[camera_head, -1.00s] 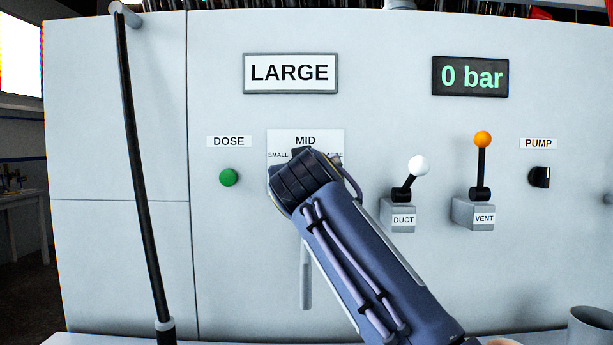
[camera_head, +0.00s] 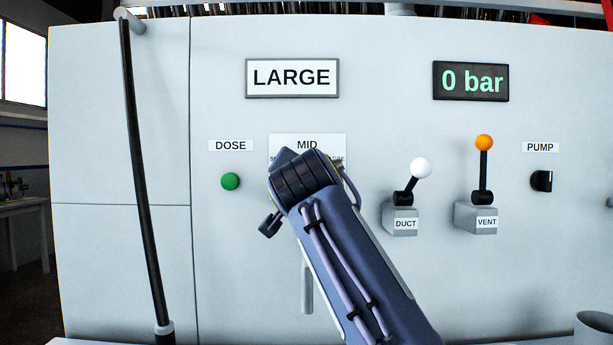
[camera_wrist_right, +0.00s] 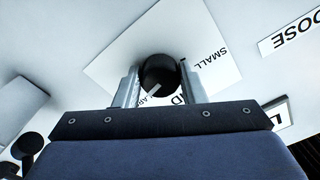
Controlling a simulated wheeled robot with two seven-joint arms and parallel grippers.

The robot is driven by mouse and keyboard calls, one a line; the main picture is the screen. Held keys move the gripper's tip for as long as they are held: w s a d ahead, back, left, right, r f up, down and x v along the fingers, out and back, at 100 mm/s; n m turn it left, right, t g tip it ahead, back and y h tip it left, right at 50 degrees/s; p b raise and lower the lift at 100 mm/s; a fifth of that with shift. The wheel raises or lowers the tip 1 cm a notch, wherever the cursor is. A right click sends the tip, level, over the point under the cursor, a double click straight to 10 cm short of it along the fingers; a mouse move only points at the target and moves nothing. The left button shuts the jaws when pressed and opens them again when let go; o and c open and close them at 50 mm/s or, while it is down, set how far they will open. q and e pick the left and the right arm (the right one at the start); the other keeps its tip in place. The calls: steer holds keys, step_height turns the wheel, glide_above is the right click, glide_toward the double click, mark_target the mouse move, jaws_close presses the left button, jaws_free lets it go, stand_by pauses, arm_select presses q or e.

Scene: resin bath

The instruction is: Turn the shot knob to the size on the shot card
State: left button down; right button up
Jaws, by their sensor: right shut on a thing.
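The shot card (camera_head: 292,77) reads LARGE in the head view. The shot knob (camera_wrist_right: 158,70) is black with a pale mark, seen in the right wrist view in front of a white size plate (camera_wrist_right: 120,60). The mark points toward the partly hidden LARGE lettering. My right gripper (camera_wrist_right: 160,82) is shut on the knob, one finger on each side. In the head view my right wrist hides the knob and most of the plate (camera_head: 307,139); MID shows at its top. My left gripper is not in view.
A green DOSE button (camera_head: 230,181) is left of the plate. The DUCT lever (camera_head: 420,168) and orange-topped VENT lever (camera_head: 484,143) stand to the right, then the PUMP switch (camera_head: 541,181). The display (camera_head: 470,81) reads 0 bar.

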steer(key=shift+f, duration=0.15)
stand_by(0.4)
steer(key=o, duration=1)
steer(key=s+b, duration=0.3)
steer(key=s, duration=0.4)
steer(key=shift+s+b, duration=0.4)
